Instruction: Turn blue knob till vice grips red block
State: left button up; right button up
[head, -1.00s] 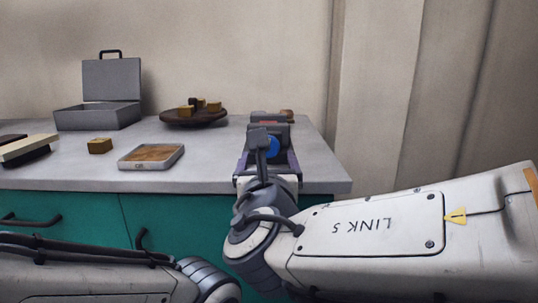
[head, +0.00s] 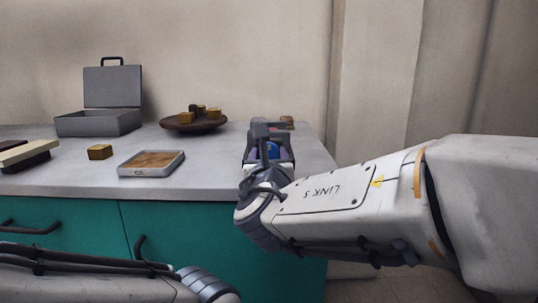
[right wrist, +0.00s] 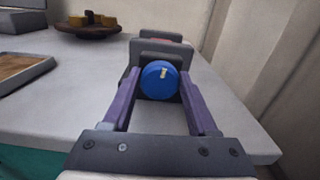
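The blue knob (right wrist: 160,81) faces me on the front of the grey vice (right wrist: 159,50), with a small pale mark near its top. In the head view the knob (head: 273,151) shows partly behind my right gripper. My right gripper (right wrist: 160,98) is open, its purple fingers on either side of the knob; I cannot tell whether they touch it. A strip of the red block (right wrist: 160,40) shows at the top of the vice, mostly hidden behind the jaw. My left gripper is out of view; only my left arm shows at the lower left.
The counter's right edge is close to the vice.

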jog(key=shift+f+m+b, duration=0.15)
jog(key=shift+m+b, duration=0.35)
jog(key=shift+b, duration=0.35)
jog(key=m+b, duration=0.5)
jog(key=b, duration=0.1)
jog(key=m+b, duration=0.6)
jog(key=b, duration=0.1)
jog(key=shift+d+f, duration=0.15)
jog(key=shift+f, duration=0.05)
jog(key=shift+r+m+b, duration=0.15)
jog(key=shift+m+b, duration=1.5)
jog(key=shift+m, duration=0.25)
jog(key=o, duration=1.4)
